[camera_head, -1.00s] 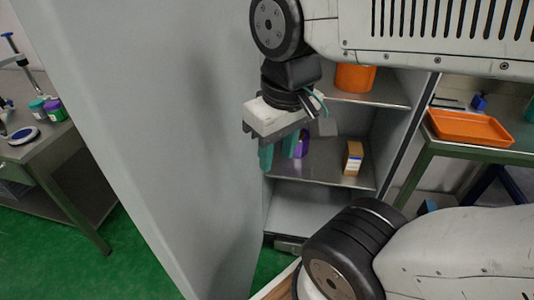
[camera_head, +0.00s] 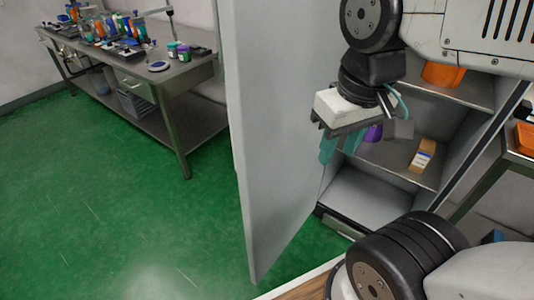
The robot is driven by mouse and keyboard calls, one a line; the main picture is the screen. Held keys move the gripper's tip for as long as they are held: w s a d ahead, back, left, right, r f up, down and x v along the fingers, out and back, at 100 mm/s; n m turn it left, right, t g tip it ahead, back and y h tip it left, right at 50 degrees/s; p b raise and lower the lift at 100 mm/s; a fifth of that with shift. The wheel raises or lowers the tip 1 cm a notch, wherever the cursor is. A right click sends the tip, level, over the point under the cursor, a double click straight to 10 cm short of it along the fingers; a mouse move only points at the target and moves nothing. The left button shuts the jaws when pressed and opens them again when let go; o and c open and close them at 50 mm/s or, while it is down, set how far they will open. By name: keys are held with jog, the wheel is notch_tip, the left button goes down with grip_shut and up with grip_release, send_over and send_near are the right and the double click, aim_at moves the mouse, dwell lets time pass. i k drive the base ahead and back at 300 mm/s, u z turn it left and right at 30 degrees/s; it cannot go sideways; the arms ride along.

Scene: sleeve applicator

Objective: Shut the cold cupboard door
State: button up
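The cold cupboard door (camera_head: 275,130) is a tall, plain grey panel. It stands open, jutting toward me, with its free edge on the left. The cupboard's inside shows to its right, with metal shelves (camera_head: 385,160). My gripper (camera_head: 341,147) points down in front of the cupboard opening, close to the door's inner face. Its two teal fingers are apart with nothing seen between them. I cannot tell whether they touch the door.
On the shelves are an orange container (camera_head: 442,74), a purple item (camera_head: 374,133) and a small brown box (camera_head: 422,157). A cluttered metal bench (camera_head: 190,77) stands at the left. Green floor (camera_head: 110,215) lies clear left of the door. An orange tray (camera_head: 525,138) is at the right.

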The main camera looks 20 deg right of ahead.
aim_at(278, 55)
jog(key=u, duration=1.6)
jog(key=i, duration=2.8)
jog(key=z, duration=4.4)
jog(key=k, duration=0.2)
jog(key=z, duration=0.75)
